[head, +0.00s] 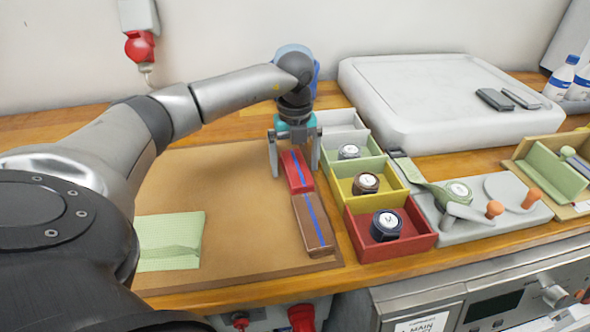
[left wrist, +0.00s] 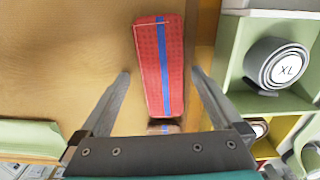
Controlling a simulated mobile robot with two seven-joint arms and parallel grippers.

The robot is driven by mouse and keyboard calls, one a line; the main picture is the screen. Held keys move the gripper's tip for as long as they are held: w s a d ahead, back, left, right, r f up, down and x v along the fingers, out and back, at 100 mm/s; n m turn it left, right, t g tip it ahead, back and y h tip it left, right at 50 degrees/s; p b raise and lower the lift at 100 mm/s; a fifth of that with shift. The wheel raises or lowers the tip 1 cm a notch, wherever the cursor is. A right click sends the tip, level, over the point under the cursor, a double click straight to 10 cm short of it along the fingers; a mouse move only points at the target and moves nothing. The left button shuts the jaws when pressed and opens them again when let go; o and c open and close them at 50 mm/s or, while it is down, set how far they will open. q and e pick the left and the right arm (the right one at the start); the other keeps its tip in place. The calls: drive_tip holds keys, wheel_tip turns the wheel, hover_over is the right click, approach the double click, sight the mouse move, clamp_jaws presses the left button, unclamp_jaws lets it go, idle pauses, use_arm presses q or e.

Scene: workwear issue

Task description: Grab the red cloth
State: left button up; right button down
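The red cloth (head: 299,178) is a folded strip with a blue stripe, lying flat on the brown board. In the left wrist view the red cloth (left wrist: 158,60) lies lengthwise between the fingers. My left gripper (head: 295,173) points down over it, with one finger on each side. The left wrist view shows the same gripper (left wrist: 160,73) open, with a gap between each finger and the cloth; it holds nothing. My right gripper is not in view.
A brown folded cloth (head: 312,226) with a blue stripe lies just in front of the red one. A green cloth (head: 155,230) lies at left. Bins with rolled belts, including a red bin (head: 392,250), stand close on the right. The board's middle (head: 235,215) is clear.

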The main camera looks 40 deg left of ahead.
use_arm(q)
drive_tip(key=c, duration=1.3)
drive_tip(key=shift+r, duration=0.15)
